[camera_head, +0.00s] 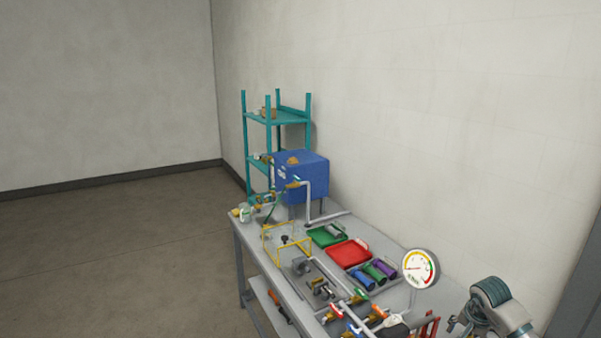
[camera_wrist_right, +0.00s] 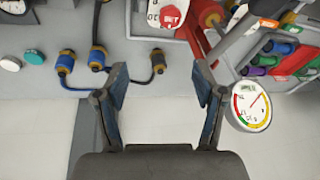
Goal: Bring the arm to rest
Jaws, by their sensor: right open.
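My right gripper (camera_wrist_right: 159,92) shows in the right wrist view with its two dark, blue-padded fingers spread wide. It is open, and nothing is held between the fingers. Pale floor and part of a grey surface show behind the gap. The arm behind it is not clearly visible in the head view. My left gripper is in neither view.
A round gauge (camera_wrist_right: 250,107) shows right of the right finger; the head view shows a gauge (camera_head: 420,268) above the bench (camera_head: 262,262). Hoses with brass-and-blue fittings (camera_wrist_right: 98,58) lie left. Trays, including a red one (camera_head: 348,253), a blue tank (camera_head: 302,177) and shelf (camera_head: 276,118) stand beyond.

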